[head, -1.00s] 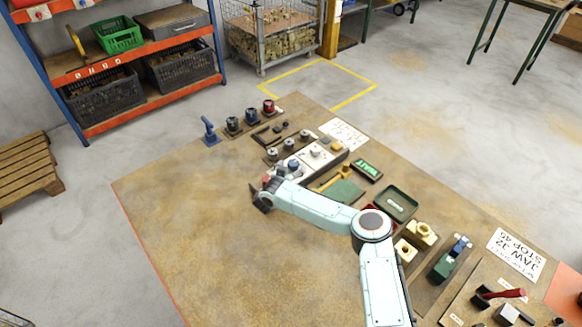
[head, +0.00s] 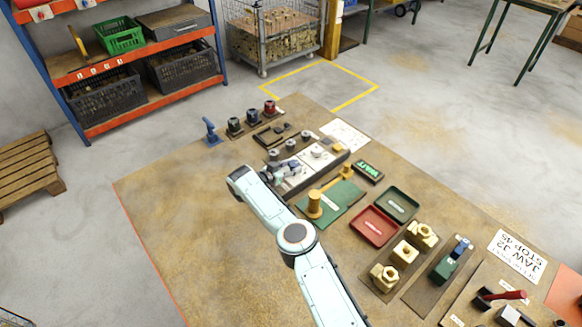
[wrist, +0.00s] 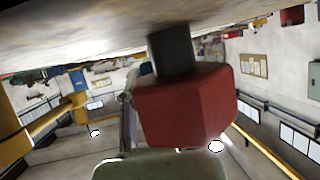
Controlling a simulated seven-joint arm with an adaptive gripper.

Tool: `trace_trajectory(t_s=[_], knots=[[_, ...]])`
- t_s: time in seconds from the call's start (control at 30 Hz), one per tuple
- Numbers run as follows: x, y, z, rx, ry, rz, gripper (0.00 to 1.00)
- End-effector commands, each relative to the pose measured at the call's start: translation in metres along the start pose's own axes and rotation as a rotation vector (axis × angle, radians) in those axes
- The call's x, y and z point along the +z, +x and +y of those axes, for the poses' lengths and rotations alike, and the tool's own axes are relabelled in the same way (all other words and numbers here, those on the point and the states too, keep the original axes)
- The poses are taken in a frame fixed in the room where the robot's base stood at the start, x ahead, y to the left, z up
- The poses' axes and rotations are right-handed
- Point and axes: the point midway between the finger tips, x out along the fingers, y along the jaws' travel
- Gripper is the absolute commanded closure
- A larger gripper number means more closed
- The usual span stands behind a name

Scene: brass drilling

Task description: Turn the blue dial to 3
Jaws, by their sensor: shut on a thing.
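The white dial panel (head: 291,183) lies on the bench. The fingertips and the dial's pointer and numbers are too small to read. The wrist view does not clearly show the fingers or the blue dial. It shows a red block (wrist: 185,108) on a dark stem (wrist: 172,50), close to the camera.
Small grey knobs stand behind the panel. A green mat with a yellow post (head: 314,204), a red tray (head: 373,227), a green tray (head: 398,205) and brass nuts (head: 405,252) lie to the right. The bench's left side (head: 180,220) is clear.

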Motion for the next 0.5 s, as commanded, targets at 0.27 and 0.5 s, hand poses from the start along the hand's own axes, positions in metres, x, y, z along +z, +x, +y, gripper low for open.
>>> trace_trajectory(t_s=[0.27,0.5], knots=[[0.0017,-0.0051,-0.0035,0.038,0.028,-0.004,1.00],[0.0009,-0.0055,-0.0033,0.042,0.029,-0.002,1.00]])
